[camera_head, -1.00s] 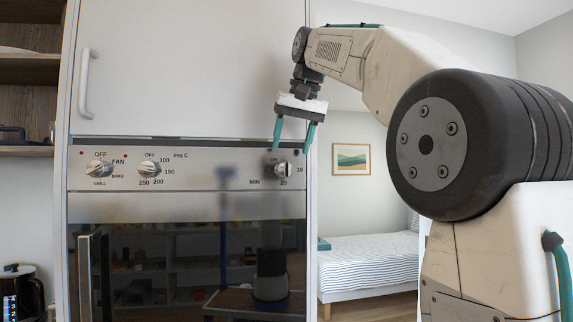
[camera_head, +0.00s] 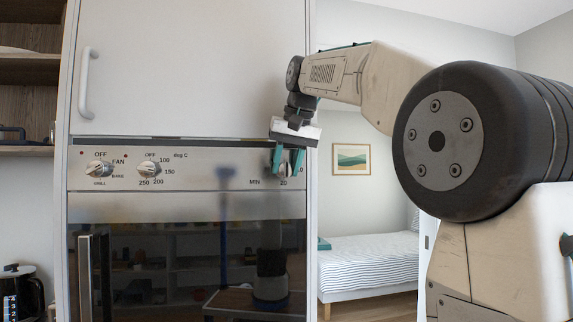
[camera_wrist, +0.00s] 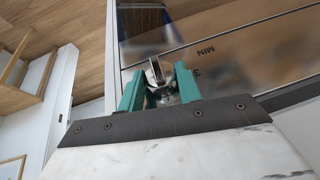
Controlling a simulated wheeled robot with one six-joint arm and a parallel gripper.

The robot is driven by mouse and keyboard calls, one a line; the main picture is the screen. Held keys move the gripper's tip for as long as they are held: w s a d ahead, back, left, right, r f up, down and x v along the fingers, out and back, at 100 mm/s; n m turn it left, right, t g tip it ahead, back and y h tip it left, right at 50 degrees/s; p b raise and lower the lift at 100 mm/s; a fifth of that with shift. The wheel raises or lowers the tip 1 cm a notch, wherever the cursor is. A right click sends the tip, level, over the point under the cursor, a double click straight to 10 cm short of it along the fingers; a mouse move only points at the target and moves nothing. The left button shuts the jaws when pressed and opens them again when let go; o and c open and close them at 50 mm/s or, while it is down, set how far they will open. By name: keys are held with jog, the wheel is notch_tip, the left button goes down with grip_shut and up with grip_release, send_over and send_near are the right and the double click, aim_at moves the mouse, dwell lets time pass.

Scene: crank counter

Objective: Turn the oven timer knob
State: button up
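The oven timer knob (camera_head: 284,170) is a round silver knob at the right end of the steel control panel, with MIN and 20 printed near it. My gripper (camera_head: 287,165) is at the knob, with its two teal fingers one on each side of it. In the wrist view the knob (camera_wrist: 160,76) sits between the fingertips, and the fingers are drawn in close around it. The gripper body is slightly tilted. The fingers partly hide the knob and the dial marks in the head view.
The control panel (camera_head: 213,178) also carries a fan/grill knob (camera_head: 99,169) and a temperature knob (camera_head: 150,169) to the left. A dark glass oven door (camera_head: 180,265) is below and a white cabinet door (camera_head: 190,70) above. A bed (camera_head: 370,262) stands in the room behind.

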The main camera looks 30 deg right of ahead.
jog(key=h, duration=0.1)
jog(key=g+h, duration=0.1)
jog(key=h, duration=0.1)
jog(key=shift+w+a+n, duration=0.15)
jog(key=shift+a+n, duration=0.2)
jog(key=shift+n, duration=0.05)
jog(key=shift+a+f+n+g+h, duration=0.1)
jog(key=shift+n+g+h, duration=0.15)
jog(key=shift+h, duration=0.75)
jog(key=shift+a+n+g+h, duration=0.15)
jog(key=shift+g+h, duration=0.2)
jog(key=shift+h, duration=0.65)
jog(key=shift+d, duration=0.1)
jog(key=o, duration=1)
jog(key=shift+v, duration=3.9)
jog(key=shift+w, duration=0.1)
